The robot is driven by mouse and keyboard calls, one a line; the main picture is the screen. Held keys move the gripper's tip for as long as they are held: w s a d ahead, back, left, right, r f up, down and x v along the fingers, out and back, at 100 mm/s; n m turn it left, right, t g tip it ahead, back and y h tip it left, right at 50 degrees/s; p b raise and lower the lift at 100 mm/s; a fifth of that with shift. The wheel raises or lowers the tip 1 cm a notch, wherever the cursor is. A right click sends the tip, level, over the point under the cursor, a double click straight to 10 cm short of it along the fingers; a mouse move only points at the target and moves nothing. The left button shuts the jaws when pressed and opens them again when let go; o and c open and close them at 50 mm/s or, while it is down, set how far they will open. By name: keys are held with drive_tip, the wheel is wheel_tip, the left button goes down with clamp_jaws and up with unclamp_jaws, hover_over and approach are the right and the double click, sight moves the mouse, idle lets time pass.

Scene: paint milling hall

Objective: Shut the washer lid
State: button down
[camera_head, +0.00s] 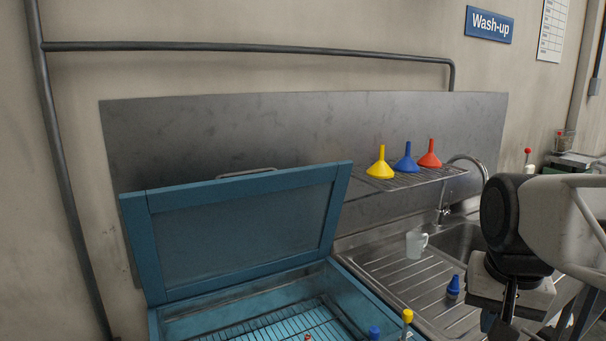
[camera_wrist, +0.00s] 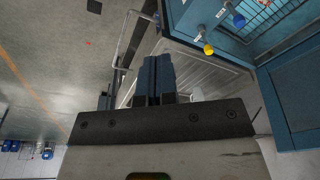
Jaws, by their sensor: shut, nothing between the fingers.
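The washer (camera_head: 262,303) is a blue box with a wire rack inside, at the lower left of the head view. Its blue-framed lid (camera_head: 145,245) stands open, tilted back towards the wall, with a grey handle (camera_head: 246,173) on its top edge. In the wrist view the washer (camera_wrist: 178,22) is at the upper right and the lid (camera_wrist: 292,105) at the right edge. My gripper shows in the wrist view (camera_wrist: 154,62) with its fingers together and empty. It is apart from the lid; in the head view its fingertips are unclear at the lower right.
Yellow (camera_head: 380,168), blue (camera_head: 405,162) and red (camera_head: 429,158) funnels stand on a wire shelf. Small items lie inside the washer.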

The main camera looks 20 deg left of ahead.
drive_tip(key=w+a+r+m+g, duration=0.1)
drive_tip(key=w+a+r, duration=0.4)
drive_tip(key=w+a, duration=0.25)
drive_tip(key=w+a+r+m+g, duration=0.1)
drive_tip(key=w+a+r+m, duration=0.1)
drive_tip(key=w+a+r, duration=0.45)
drive_tip(key=w+a+r+m, duration=0.1)
drive_tip(key=w+a+r, duration=0.3)
drive_tip(key=w+a, duration=0.45)
drive_tip(key=w+a+r+m+g+h, duration=0.1)
drive_tip(key=w+a, duration=0.1)
drive_tip(key=a, duration=1.5)
drive_tip(key=w+a+r+m+g+h, duration=0.1)
drive_tip(key=w+a+r+m, duration=0.1)
drive_tip(key=a, duration=1.5)
drive_tip(key=shift+w, duration=0.2)
drive_tip(key=shift+f, duration=0.2)
drive_tip(key=shift+x, duration=4.9)
drive_tip(key=shift+s+d, duration=0.15)
drive_tip(key=shift+d, duration=0.05)
